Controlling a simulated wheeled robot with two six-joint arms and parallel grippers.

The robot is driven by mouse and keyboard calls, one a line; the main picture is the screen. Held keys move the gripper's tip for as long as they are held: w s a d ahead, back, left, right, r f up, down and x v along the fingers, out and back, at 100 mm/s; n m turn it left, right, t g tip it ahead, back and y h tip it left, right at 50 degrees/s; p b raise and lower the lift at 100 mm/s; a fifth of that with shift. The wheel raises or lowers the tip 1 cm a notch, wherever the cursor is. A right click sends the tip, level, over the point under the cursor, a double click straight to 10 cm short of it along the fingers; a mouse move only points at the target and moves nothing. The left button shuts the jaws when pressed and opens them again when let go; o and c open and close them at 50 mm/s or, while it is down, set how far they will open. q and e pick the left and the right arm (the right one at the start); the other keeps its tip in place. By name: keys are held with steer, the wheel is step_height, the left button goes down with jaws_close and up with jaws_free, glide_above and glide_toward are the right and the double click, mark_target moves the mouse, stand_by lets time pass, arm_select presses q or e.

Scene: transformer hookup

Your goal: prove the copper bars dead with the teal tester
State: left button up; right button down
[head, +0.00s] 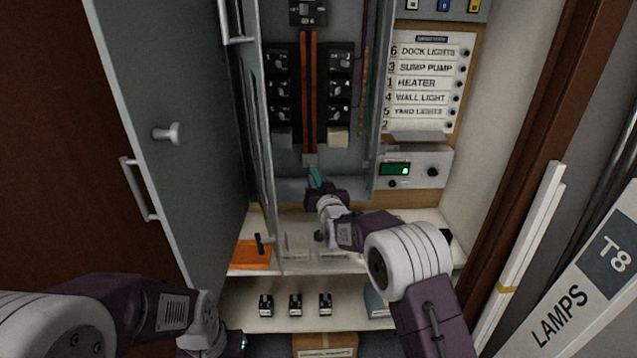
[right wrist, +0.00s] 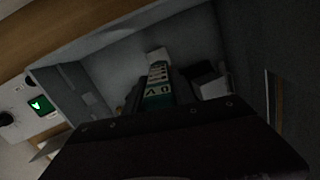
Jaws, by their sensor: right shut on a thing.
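The two copper bars (head: 307,90) run upright, side by side, down the middle of the open grey panel box. My right gripper (head: 325,190) is shut on the teal tester (head: 316,177), just below the lower end of the bars.
Black breakers (head: 280,85) flank the bars. The grey door (head: 165,90) stands open at left. A label board (head: 428,85) and a meter box with green display (head: 396,170) are at right. Below, a shelf (head: 400,260) holds an orange item (head: 250,255); several small black breakers (head: 295,305) stand lower.

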steer(key=v, duration=0.1)
steer(key=b+v, duration=0.1)
steer(key=v, duration=0.2)
steer(key=shift+s+a+f+b, duration=0.2)
steer(key=shift+a+f+b, duration=0.05)
steer(key=shift+a+b, duration=0.1)
steer(key=shift+s+r, duration=0.1)
steer(key=shift+s, duration=0.5)
